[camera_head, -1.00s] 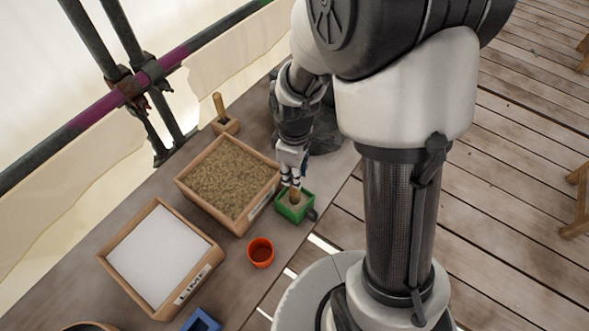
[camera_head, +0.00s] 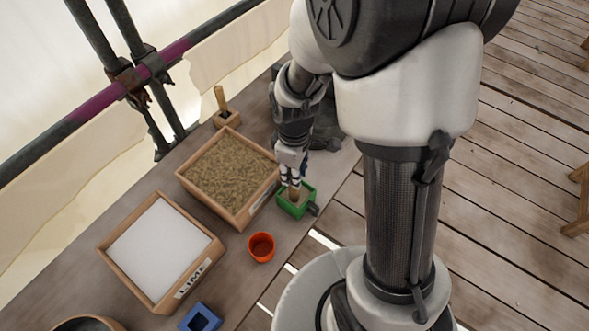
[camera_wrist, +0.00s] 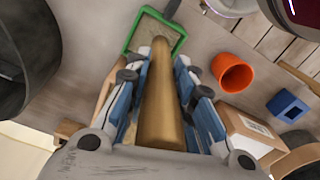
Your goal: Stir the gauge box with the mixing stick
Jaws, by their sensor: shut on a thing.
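The gauge box is a small green box (camera_head: 303,211) with a dark handle, near the table's front edge. It holds some sandy-coloured material, and its green rim also shows at the top of the wrist view (camera_wrist: 181,42). My gripper (camera_head: 290,178) is above the box, pointing down. In the wrist view, its blue-padded fingers (camera_wrist: 172,95) are shut on the wooden mixing stick (camera_wrist: 160,112). The stick's far end reaches into the green box, and its tip is hard to make out. In the head view, the stick's lower part (camera_head: 295,194) shows just below the fingers.
A wooden tray of sand (camera_head: 241,222) stands beside the green box. An orange cup (camera_head: 261,247), a tray labelled LIME (camera_head: 190,283) and a blue mould (camera_head: 200,319) are nearer the camera. A wooden block with an upright handle (camera_head: 226,118) stands behind.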

